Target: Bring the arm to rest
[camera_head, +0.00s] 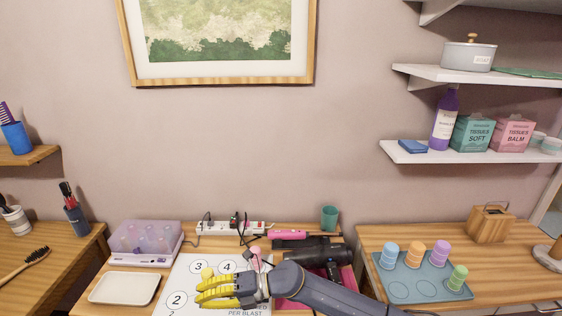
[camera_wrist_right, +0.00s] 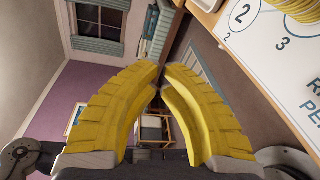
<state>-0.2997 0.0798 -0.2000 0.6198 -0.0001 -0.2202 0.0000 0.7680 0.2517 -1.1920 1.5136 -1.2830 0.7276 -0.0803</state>
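My right arm comes in from the lower right in the head view. Its yellow-fingered right gripper (camera_head: 203,293) is low over the white numbered mat (camera_head: 172,290). In the right wrist view the two ridged fingers of this gripper (camera_wrist_right: 162,72) come together at their tips, with nothing held between them. The mat also shows in the right wrist view (camera_wrist_right: 272,52). My left gripper is in neither view.
A black hair dryer (camera_head: 310,252) lies behind my right forearm. A power strip (camera_head: 230,228), a teal cup (camera_head: 329,217), a white tray (camera_head: 124,288) and a lilac box (camera_head: 145,237) stand around the mat. The right table holds a peg board (camera_head: 425,289) with colored cylinders.

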